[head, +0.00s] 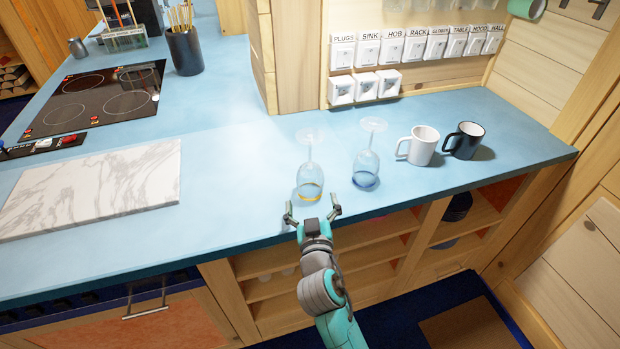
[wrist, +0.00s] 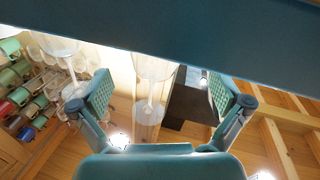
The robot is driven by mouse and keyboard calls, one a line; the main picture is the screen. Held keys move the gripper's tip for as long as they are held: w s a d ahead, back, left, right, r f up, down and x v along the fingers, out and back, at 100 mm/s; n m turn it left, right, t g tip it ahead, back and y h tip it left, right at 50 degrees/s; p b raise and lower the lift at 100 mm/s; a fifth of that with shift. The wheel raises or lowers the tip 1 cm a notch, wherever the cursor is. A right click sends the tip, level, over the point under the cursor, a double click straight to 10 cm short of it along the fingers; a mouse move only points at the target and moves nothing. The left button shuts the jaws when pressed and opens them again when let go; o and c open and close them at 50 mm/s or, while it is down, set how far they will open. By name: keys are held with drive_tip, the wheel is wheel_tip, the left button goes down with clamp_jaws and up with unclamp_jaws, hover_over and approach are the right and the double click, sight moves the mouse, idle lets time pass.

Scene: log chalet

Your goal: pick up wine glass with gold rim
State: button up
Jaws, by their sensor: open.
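The wine glass with the gold rim (head: 309,181) stands upside down on the blue counter, its bowl down and foot up. My gripper (head: 313,212) is open and empty at the counter's front edge, just in front of this glass. In the wrist view, which appears inverted, the glass (wrist: 152,72) shows between the two spread fingers of my gripper (wrist: 165,95); its rim is hidden by the counter edge. A second upside-down wine glass with a blue rim (head: 366,170) stands close to its right; it also shows at the left of the wrist view (wrist: 60,46).
A white mug (head: 422,146) and a black mug (head: 466,141) stand right of the glasses. A marble board (head: 95,187) lies to the left, with a hob (head: 100,97) behind it. Labelled switches (head: 390,50) line the back wall. Open shelves (head: 370,250) are below the counter (head: 225,185).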

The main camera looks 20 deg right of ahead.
sight(312, 190)
drive_tip(key=shift+x, duration=2.75)
drive_tip(key=shift+d+r, duration=0.1)
drive_tip(key=shift+d, duration=0.1)
drive_tip(key=c, duration=1.2)
